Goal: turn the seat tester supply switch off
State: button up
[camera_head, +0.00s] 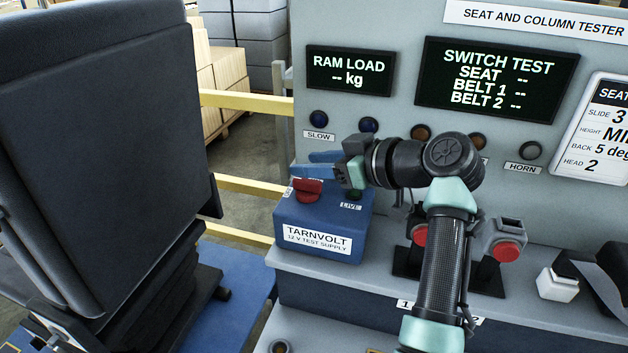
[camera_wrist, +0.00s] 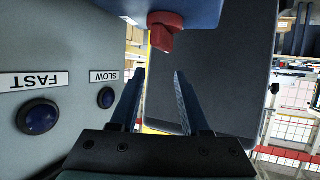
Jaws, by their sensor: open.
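The blue Tarnvolt 12 V test supply box (camera_head: 322,218) stands on the bench ledge left of centre. Its red switch knob (camera_head: 307,189) is on the top left of the box; the labels beside it are partly hidden. The knob also shows at the top of the wrist view (camera_wrist: 165,30), under the blue box (camera_wrist: 195,10). A dark green lamp (camera_head: 355,195) above the LIVE label is partly covered by my arm; I cannot tell whether it is lit. My gripper (camera_head: 310,163) is open and empty, just above the knob and apart from it. Its blue fingers (camera_wrist: 160,73) are spread in the wrist view.
The grey tester panel (camera_head: 410,105) rises behind the box, with SLOW (camera_head: 319,119) and other buttons close to my gripper. A black seat (camera_head: 100,150) fills the left. Stands with red buttons (camera_head: 507,251) are right of the box. A yellow rail (camera_head: 245,101) runs behind.

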notch_tip(320, 180, up, 6)
dwell(0.5)
notch_tip(320, 180, up, 11)
jog(key=m+t+h+p, duration=0.3)
jog(key=t, duration=0.4)
send_over(313, 183)
jog(key=a, duration=0.1)
jog(key=s+r+m+t+h+p, duration=0.1)
jog(key=s+r+m+t+h, duration=0.1)
jog(key=s+r+t, duration=0.45)
jog(key=s+r+m+t+h+p, duration=0.2)
jog(key=s+r+m+t+h, duration=0.3)
jog(key=s+r, duration=1.1)
jog(key=shift+s+d, duration=0.15)
jog(key=shift+s, duration=0.6)
